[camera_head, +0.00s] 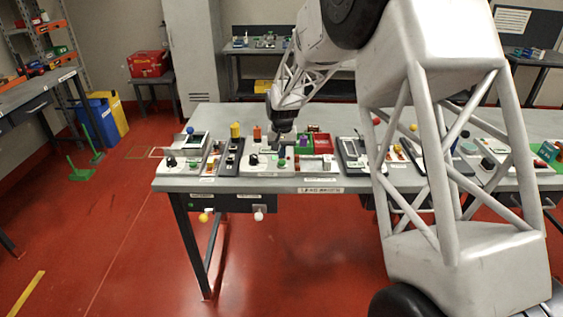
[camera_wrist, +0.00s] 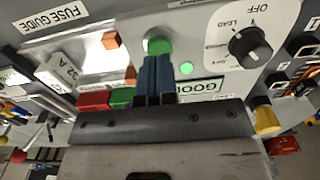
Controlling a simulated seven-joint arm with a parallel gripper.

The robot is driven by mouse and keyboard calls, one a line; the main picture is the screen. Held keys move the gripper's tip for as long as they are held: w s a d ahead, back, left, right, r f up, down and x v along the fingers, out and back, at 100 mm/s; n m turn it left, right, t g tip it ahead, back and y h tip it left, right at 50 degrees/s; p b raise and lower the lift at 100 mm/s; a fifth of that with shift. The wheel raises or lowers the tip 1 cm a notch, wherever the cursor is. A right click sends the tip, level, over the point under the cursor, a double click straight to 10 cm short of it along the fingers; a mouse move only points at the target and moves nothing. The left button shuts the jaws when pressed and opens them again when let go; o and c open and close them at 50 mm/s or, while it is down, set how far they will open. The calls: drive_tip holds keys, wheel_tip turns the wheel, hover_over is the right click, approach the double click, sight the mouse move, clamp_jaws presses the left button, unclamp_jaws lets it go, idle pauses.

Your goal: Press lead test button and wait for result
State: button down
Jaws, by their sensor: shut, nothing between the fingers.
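A white test panel with a green button (camera_wrist: 158,46) shows upside down in the wrist view. My gripper (camera_wrist: 157,58) is shut and empty, its blue fingertips at the button's edge; I cannot tell whether they touch or press it. A black rotary knob (camera_wrist: 250,46) with OFF and LEAD markings sits right of the button. A small green light (camera_wrist: 186,67) looks lit beside a label reading GOOD (camera_wrist: 200,87), partly hidden by my gripper. In the head view my gripper (camera_head: 280,148) points down over the panel (camera_head: 258,170) on the bench.
Red (camera_wrist: 94,100) and green (camera_wrist: 122,96) bins stand beside the panel. An orange block (camera_wrist: 110,40) and a FUSE GUIDE sign (camera_wrist: 54,16) lie to the left. Other devices crowd the bench (camera_head: 230,184) on both sides. My arm hides part of the bench's right half.

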sight(284, 163)
drive_tip(key=shift+f, duration=1.3)
idle(0.4)
drive_tip(key=shift+r, duration=3.05)
drive_tip(key=shift+s+d+r, duration=0.3)
drive_tip(key=shift+s+r, duration=0.1)
drive_tip(key=shift+r, duration=0.1)
drive_tip(key=s+d+r, duration=0.4)
drive_tip(key=s+r, duration=0.1)
drive_tip(key=s, duration=0.3)
drive_tip(key=s+d+r+t, duration=0.1)
drive_tip(key=s+d+r, duration=0.3)
drive_tip(key=s, duration=0.3)
drive_tip(key=s+d+r, duration=0.3)
drive_tip(key=s+r, duration=0.2)
drive_tip(key=s, duration=0.3)
drive_tip(key=s+d, duration=0.3)
drive_tip(key=s, duration=1.1)
drive_tip(key=s+d+f+t, duration=0.1)
drive_tip(key=s+d, duration=0.3)
drive_tip(key=s, duration=1)
drive_tip(key=shift+d+f+t, duration=0.15)
drive_tip(key=shift+f+t, duration=0.05)
drive_tip(key=shift+t, duration=0.1)
